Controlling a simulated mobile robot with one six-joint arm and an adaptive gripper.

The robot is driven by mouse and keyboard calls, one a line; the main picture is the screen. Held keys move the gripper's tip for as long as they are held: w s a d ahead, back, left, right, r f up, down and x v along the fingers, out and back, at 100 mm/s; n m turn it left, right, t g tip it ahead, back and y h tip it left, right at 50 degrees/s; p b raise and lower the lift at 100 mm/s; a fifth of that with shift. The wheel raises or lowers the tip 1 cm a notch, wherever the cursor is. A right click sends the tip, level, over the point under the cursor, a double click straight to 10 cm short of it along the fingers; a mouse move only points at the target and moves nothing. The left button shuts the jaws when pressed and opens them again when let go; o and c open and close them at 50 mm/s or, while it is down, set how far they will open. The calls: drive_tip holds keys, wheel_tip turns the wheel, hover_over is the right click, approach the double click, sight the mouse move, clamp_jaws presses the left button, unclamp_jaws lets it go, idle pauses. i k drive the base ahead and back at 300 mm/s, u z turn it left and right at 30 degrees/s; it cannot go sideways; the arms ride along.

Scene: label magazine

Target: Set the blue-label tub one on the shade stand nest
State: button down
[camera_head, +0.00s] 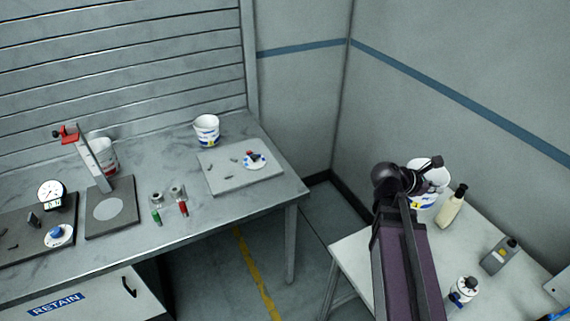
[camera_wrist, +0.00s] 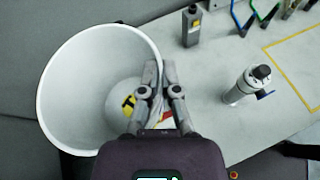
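A white tub (camera_head: 424,201) with a blue and yellow label is at the right table, partly hidden by my arm. In the wrist view its wide open mouth (camera_wrist: 75,85) fills the left side. My gripper (camera_wrist: 160,68) is closed at the tub's right rim, its fingers seemingly pinching the wall. Whether the tub touches the table is unclear. The likely shade stand is a dark plate with a pale round spot (camera_head: 108,209) on the left bench, with an upright post and red head (camera_head: 68,132). The spot is empty.
On the left bench stand a blue-and-yellow-label tub (camera_head: 207,130), a red-label tub (camera_head: 104,155) behind the post, a grey board (camera_head: 222,180) with small parts, and a dial gauge (camera_head: 50,194). A cream bottle (camera_head: 451,208) stands beside my gripper. A floor gap separates the tables.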

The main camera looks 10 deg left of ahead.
sight(224, 169)
drive_tip(key=z, duration=0.15)
drive_tip(key=k, duration=1.1)
drive_tip(key=u, duration=1.25)
drive_tip(key=i, duration=0.9)
drive_tip(key=z, duration=0.05)
